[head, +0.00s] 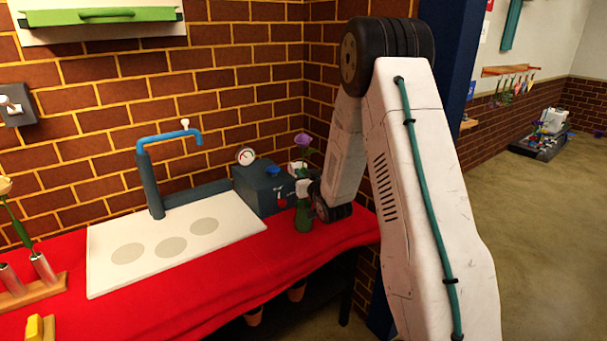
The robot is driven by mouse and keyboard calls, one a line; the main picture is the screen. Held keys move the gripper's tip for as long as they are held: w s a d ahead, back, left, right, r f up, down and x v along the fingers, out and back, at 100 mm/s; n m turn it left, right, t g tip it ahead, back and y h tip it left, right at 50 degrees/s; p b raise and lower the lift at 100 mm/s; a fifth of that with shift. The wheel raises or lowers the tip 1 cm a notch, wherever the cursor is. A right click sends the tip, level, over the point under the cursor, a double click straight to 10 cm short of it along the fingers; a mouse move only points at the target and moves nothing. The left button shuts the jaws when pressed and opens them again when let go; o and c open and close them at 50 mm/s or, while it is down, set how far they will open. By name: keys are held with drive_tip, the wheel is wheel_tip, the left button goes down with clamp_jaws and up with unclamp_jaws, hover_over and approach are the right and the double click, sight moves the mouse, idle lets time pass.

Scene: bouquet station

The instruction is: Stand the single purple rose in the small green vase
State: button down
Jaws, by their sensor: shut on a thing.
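The purple rose (303,139) is upright, its bloom above my gripper (302,180). My gripper is shut on the rose's stem. The small green vase (303,216) stands on the red cloth near the right end of the counter, directly below my gripper. The gripper hides the lower stem, and I cannot tell whether its end is inside the vase mouth or just above it.
A dark box with a gauge (262,186) stands just left of the vase. A white board (110,236) with grey circles lies under a blue tap (168,139).

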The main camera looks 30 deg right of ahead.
drive_tip(key=shift+f, duration=0.25)
idle(0.3)
drive_tip(key=c, duration=1.3)
unclamp_jaws()
drive_tip(key=s+a+f+g, duration=0.2)
drive_tip(key=s+f+g, duration=0.3)
drive_tip(key=s, duration=0.3)
drive_tip(key=s+a+f+g, duration=0.1)
drive_tip(key=s+f+g, duration=0.4)
drive_tip(key=s, duration=0.3)
drive_tip(key=s+a+r+g+y, duration=0.1)
drive_tip(key=s+a+r+g, duration=0.1)
drive_tip(key=s+a+r, duration=0.4)
drive_tip(key=s+a+r+n+g+y, duration=0.1)
drive_tip(key=s+a+r+g, duration=0.1)
drive_tip(key=s+a+r, duration=0.4)
drive_tip(key=s+a+r+n+g+y, duration=0.1)
drive_tip(key=s+a+r+g, duration=0.1)
drive_tip(key=s+a+r, duration=0.5)
drive_tip(key=shift+s+r, duration=0.95)
drive_tip(key=shift+s, duration=0.8)
drive_tip(key=shift+s+r, duration=0.9)
drive_tip(key=shift+s, duration=0.9)
drive_tip(key=shift+s+r, duration=0.95)
drive_tip(key=shift+s, duration=0.8)
